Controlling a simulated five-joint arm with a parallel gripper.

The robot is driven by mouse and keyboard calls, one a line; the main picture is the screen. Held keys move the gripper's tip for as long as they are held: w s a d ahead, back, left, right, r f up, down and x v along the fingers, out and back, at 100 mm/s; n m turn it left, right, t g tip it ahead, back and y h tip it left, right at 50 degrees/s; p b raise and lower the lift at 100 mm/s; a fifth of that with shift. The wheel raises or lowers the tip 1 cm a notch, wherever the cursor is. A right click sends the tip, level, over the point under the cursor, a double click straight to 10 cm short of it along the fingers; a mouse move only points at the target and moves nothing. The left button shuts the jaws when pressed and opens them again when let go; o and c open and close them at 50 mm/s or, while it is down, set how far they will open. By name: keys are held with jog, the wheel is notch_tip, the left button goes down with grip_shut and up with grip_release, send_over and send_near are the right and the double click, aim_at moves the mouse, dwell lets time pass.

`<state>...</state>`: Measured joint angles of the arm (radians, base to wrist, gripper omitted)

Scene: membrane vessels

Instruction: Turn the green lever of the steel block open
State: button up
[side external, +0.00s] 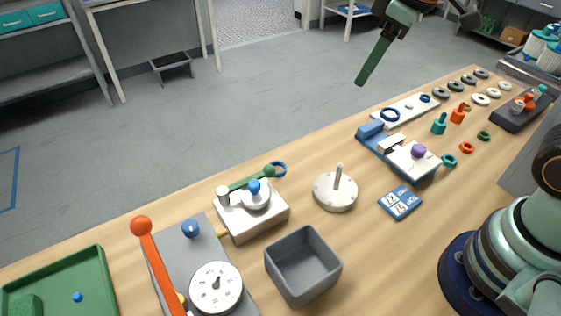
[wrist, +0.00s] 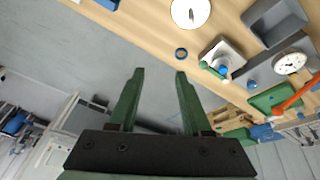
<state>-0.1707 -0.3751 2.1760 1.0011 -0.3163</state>
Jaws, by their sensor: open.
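The steel block (side external: 255,218) sits on the bench left of centre in the side external view. Its green lever (side external: 245,182) lies across the back of its top, with a green ball end at the right. A blue knob and a pale round disc are on top of the block. The steel block (wrist: 228,50) and green lever (wrist: 212,70) also show small at the upper right of the wrist view. My gripper (side external: 361,82) is high, up and right of the block, apart from everything. Its green fingers (wrist: 160,73) are spread and empty in the wrist view.
A white disc with a post (side external: 335,192) stands right of the block, a grey bin (side external: 302,265) in front. Left is a gauge plate (side external: 195,240) with an upright orange lever (side external: 160,265).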

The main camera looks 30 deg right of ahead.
jog(key=w+a+f+n+g, duration=0.3)
jog(key=w+a+n, duration=0.3)
jog(key=a, duration=0.4)
jog(key=n+g, duration=0.1)
jog(key=n, duration=0.5)
send_near(259, 174)
jog(key=shift+h, duration=0.3)
jog(key=f, duration=0.7)
jog(key=shift+a+f, duration=0.25)
jog(key=shift+f, duration=0.15)
jog(key=shift+c, duration=0.3)
grip_shut()
jog(key=shift+r, duration=0.1)
